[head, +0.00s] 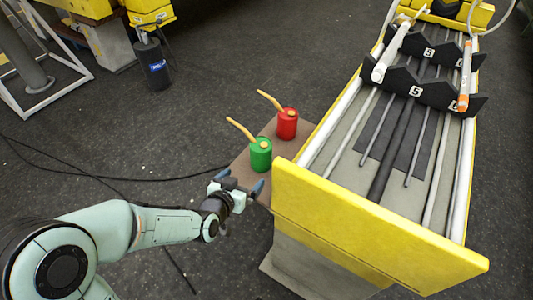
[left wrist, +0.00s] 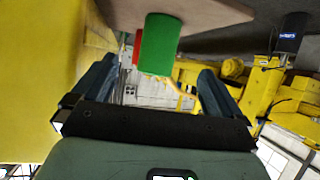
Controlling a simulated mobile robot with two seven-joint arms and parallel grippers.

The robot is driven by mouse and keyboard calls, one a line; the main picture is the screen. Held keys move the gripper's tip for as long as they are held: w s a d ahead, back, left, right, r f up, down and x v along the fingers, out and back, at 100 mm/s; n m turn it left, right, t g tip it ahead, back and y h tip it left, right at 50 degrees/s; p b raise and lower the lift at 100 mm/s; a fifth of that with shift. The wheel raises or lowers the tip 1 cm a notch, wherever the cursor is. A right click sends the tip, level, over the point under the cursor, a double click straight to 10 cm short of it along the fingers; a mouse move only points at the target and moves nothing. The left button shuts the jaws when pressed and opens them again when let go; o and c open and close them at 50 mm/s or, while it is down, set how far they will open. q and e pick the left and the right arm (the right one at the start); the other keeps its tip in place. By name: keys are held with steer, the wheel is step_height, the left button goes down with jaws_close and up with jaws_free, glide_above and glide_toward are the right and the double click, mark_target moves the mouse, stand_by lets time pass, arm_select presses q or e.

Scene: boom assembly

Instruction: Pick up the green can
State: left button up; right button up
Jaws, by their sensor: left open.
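The green can (head: 261,157) stands upright on a small brown side shelf (head: 241,170), with a tan spout slanting up to the left. My left gripper (head: 240,183) is open and empty at the shelf's near edge, just short of the green can. In the left wrist view the green can (left wrist: 158,46) shows beyond and between the open fingers, apart from them. That view is turned over, so the can seems to hang from the shelf. My right gripper is in no view.
A red can (head: 288,124) with a similar spout stands behind the green one. A yellow-edged bench (head: 360,235) with rods and black holders lies close on the right. A black cylinder (head: 152,66) stands far left. Dark cables (head: 120,179) cross the floor.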

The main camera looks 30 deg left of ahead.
mark_target(257, 159)
arm_select(q)
steer(key=shift+t, duration=0.3)
steer(key=x, duration=0.2)
steer(key=r+b+x, duration=0.1)
steer(key=x, duration=0.4)
steer(key=shift+w+a+r, duration=0.2)
steer(key=shift+w+a, duration=0.05)
steer(key=shift+w, duration=0.4)
steer(key=x, duration=0.2)
steer(key=b+x, duration=0.1)
steer(key=x, duration=0.1)
steer(key=shift+w+d+f, duration=0.1)
steer(key=shift+w+f, duration=0.1)
steer(key=shift+f, duration=0.25)
steer(key=shift+w+f, duration=0.15)
steer(key=shift+w, duration=0.35)
steer(key=c, duration=1.1)
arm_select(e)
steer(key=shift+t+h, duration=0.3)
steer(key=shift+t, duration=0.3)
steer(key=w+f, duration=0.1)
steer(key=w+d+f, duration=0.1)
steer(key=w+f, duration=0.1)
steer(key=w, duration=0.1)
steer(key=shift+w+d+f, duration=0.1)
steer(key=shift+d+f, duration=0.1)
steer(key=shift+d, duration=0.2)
